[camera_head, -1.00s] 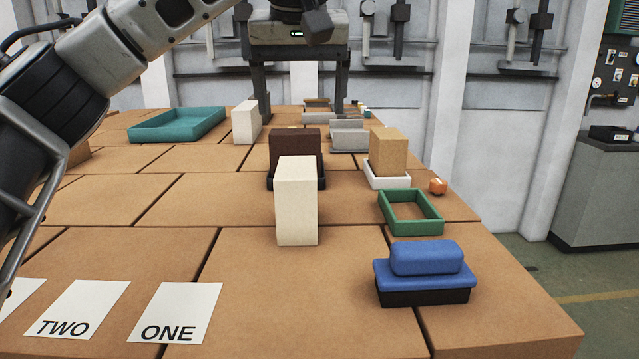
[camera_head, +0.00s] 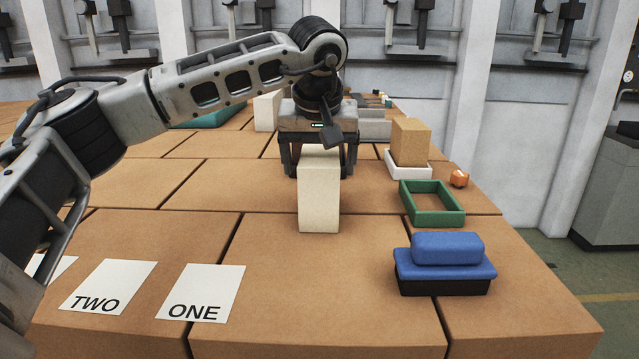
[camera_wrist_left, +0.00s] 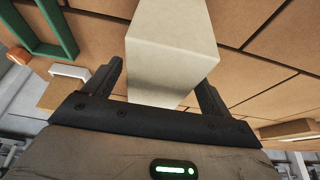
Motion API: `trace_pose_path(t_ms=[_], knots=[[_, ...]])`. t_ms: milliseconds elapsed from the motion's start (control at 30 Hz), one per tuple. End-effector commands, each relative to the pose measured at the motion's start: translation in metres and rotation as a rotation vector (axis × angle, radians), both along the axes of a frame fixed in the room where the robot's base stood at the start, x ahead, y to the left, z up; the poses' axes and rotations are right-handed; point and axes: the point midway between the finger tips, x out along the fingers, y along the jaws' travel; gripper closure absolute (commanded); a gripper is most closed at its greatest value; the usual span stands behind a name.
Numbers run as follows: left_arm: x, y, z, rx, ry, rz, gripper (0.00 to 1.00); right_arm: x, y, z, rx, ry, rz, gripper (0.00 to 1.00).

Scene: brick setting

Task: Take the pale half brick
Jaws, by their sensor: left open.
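The pale half brick (camera_head: 319,196) stands upright on the brown table, near its middle in the head view. My left gripper (camera_head: 318,170) is open and comes down over the far part of the brick, with one finger on each side. In the left wrist view the pale brick (camera_wrist_left: 172,60) reaches in between the two open fingers (camera_wrist_left: 162,95). I cannot tell whether either finger touches it. The dark brown brick behind is hidden by my gripper. My right gripper is not in view.
A green frame (camera_head: 432,221), a blue piece on a black base (camera_head: 446,285) and a tan block (camera_head: 410,141) in a white tray (camera_head: 407,172) stand to the right. Cards marked TWO (camera_head: 108,286) and ONE (camera_head: 201,293) lie at the front left. Table between is clear.

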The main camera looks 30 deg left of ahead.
Motion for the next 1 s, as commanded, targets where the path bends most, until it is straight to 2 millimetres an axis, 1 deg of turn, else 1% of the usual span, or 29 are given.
trace_pose_path(t_ms=[33, 167, 1000], knots=[[0.002, 0.001, -0.006, -0.001, 0.002, 0.000, 0.16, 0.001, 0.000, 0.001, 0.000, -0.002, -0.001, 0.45], [0.005, 0.002, -0.013, 0.000, 0.000, -0.001, 0.16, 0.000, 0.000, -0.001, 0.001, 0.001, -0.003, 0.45], [0.005, 0.002, -0.018, -0.001, -0.002, -0.002, 0.16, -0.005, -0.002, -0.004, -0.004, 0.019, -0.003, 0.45]])
